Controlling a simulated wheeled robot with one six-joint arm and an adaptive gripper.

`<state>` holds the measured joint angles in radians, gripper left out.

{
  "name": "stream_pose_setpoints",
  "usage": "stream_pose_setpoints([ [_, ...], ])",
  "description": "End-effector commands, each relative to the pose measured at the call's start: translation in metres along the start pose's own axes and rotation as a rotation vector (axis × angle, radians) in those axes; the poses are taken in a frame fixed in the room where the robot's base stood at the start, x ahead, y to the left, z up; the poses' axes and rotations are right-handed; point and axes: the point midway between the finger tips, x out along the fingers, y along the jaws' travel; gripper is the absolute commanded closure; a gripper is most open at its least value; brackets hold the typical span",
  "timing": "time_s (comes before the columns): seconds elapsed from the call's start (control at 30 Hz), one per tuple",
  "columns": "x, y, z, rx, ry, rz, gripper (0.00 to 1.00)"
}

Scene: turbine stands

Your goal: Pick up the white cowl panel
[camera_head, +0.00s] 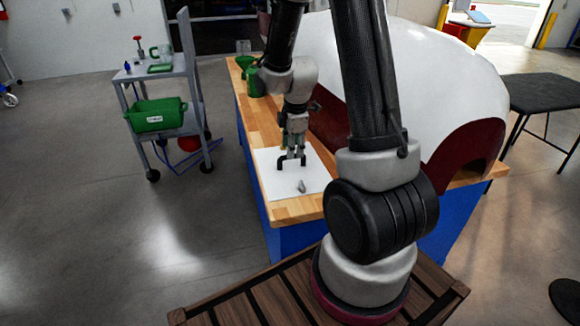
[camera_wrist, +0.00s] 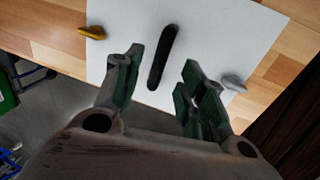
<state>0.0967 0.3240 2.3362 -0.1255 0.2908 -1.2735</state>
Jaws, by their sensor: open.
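The white cowl panel (camera_head: 316,172) is a flat white sheet lying on the wooden bench top. A black bar handle (camera_wrist: 162,58) stands near its middle. A yellow-orange tab (camera_wrist: 92,33) is at one edge of the panel and a grey tab (camera_wrist: 233,83) at another; the grey tab also shows in the head view (camera_head: 302,186). My gripper (camera_head: 293,149) points down above the panel at the handle. In the wrist view, its two fingers (camera_wrist: 157,73) are apart, with the handle appearing between them. Whether the fingers touch the handle cannot be seen.
The bench (camera_head: 262,123) has a large white and dark red dome (camera_head: 430,70) close on the right. Green containers (camera_head: 254,82) stand at its far end. A grey cart (camera_head: 180,75) with a green bin (camera_head: 155,114) is at left, a dark table (camera_head: 545,100) at right. Floor between cart and bench is free.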

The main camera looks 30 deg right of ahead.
Motion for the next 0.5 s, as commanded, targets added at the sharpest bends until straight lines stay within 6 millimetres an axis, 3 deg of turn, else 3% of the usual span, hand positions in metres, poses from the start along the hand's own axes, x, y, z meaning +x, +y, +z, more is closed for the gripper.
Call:
stream_pose_setpoints([
  [0.3,0.046,0.001,0.001,0.001,-0.001,-0.003,0.59],
  [0.5,0.052,0.002,0.001,0.002,0.001,0.001,0.59],
])
